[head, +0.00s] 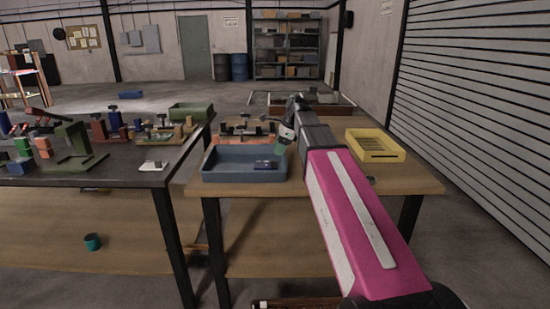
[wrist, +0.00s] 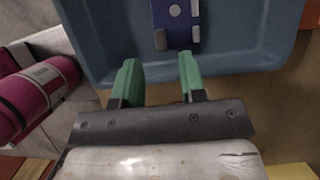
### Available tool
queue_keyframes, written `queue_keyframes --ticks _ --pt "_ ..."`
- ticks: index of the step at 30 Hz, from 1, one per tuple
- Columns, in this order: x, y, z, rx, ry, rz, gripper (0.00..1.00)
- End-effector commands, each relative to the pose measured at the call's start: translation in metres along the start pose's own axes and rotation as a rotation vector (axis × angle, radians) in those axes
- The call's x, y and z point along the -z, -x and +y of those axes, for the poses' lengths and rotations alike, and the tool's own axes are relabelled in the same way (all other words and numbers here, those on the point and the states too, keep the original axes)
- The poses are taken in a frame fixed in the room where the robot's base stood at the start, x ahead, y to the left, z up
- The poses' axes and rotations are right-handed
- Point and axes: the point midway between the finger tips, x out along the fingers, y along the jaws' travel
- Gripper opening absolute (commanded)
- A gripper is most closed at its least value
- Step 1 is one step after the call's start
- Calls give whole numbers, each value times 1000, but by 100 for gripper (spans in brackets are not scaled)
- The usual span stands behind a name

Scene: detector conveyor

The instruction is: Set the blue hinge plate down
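The blue hinge plate (head: 264,165) lies in the right part of the blue-grey tray (head: 228,177) on the wooden table. In the wrist view the plate (wrist: 178,32) shows a dark blue face with a pale round spot and grey metal pieces at its edges. Its upper end is cut off by the picture edge. My gripper (head: 283,143) is over the right side of the tray in the head view. In the wrist view its green fingers (wrist: 158,66) stand apart with nothing between them, and the plate is beyond the tips, apart from them.
A yellow tray (head: 398,154) stands at the right of the wooden table (head: 420,184). An orange-brown fixture (head: 245,127) is behind the blue-grey tray. A dark table (head: 120,178) at left carries several coloured parts and a green bin (head: 190,111). A small teal cup (head: 92,242) is below it.

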Motion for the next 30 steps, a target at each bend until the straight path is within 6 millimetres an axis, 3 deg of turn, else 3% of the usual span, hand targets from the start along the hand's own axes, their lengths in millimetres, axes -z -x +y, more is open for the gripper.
queue_keyframes --ticks 6,12,30 --pt "0 37 -1 2 0 0 38" --pt "0 57 -1 1 0 0 38" --pt "0 62 0 0 0 0 38"
